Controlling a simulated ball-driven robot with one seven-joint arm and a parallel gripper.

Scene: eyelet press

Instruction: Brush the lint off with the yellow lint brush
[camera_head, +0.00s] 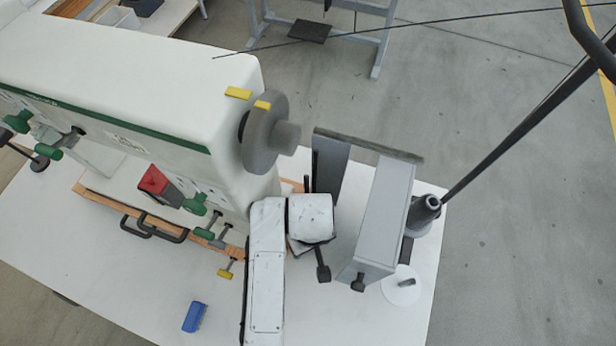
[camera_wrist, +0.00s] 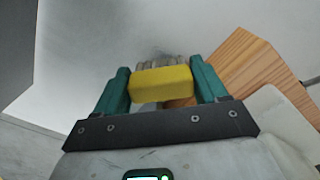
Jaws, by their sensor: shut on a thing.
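In the wrist view, my gripper (camera_wrist: 161,85) is shut on the yellow lint brush (camera_wrist: 160,84), with one teal finger at each end of its yellow block. The brush's pale bristles (camera_wrist: 165,63) point away from me at a grey-white surface. A dark smudge, perhaps lint, shows just beyond the bristles. I cannot tell whether the bristles touch the surface. In the head view, my arm reaches in beside the large white machine (camera_head: 150,70), and the gripper and brush are hidden there.
A wooden piece (camera_wrist: 235,65) lies close right of the brush. A blue block (camera_head: 195,316) lies on the white table (camera_head: 110,285), whose front left is mostly clear.

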